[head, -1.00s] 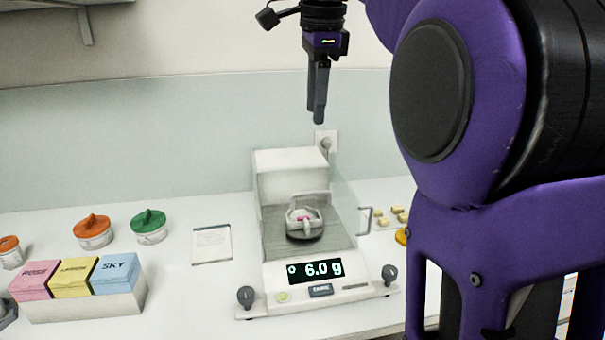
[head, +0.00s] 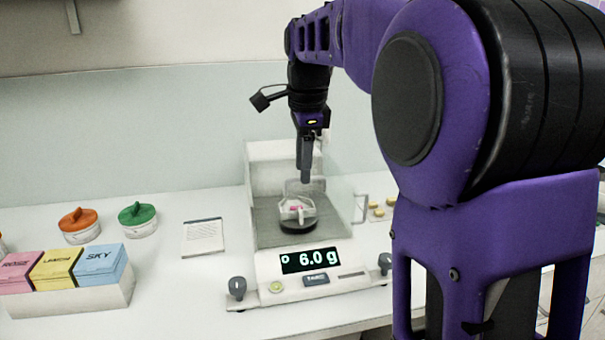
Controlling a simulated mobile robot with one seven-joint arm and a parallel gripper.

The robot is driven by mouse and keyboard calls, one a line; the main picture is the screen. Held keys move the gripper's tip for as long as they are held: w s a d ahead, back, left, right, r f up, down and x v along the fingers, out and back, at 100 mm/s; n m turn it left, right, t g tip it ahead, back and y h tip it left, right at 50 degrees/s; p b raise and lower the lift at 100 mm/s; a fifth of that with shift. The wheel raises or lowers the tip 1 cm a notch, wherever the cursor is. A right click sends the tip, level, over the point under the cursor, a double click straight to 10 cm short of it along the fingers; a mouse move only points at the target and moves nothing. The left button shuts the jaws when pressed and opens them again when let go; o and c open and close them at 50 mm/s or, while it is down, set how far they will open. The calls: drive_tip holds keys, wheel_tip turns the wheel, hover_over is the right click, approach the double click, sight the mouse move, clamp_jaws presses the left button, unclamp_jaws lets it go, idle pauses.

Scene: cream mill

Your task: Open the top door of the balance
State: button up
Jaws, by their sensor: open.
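The balance (head: 265,268) stands on the white counter, its display reading 6.0 g. Its clear glass chamber rises behind the display, with a pale back wall (head: 262,165). The glass top door is hard to make out. A pale loop, perhaps its handle, shows in front of the back wall, partly overlapping the small white dish (head: 291,211) with something pink in it on the dark round pan (head: 298,224). My gripper (head: 305,180) is open and empty, pointing down over the balance. Its fingers overlap the chamber in the picture; I cannot tell their exact height above the top.
A white card (head: 203,238), orange-lidded (head: 79,226) and green-lidded (head: 138,219) jars, and pink, yellow and blue boxes (head: 98,264) are left. My arm hides the right side.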

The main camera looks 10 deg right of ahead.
drive_tip(key=shift+w+f, duration=0.15)
drive_tip(key=shift+f, duration=0.4)
clamp_jaws()
idle(1.1)
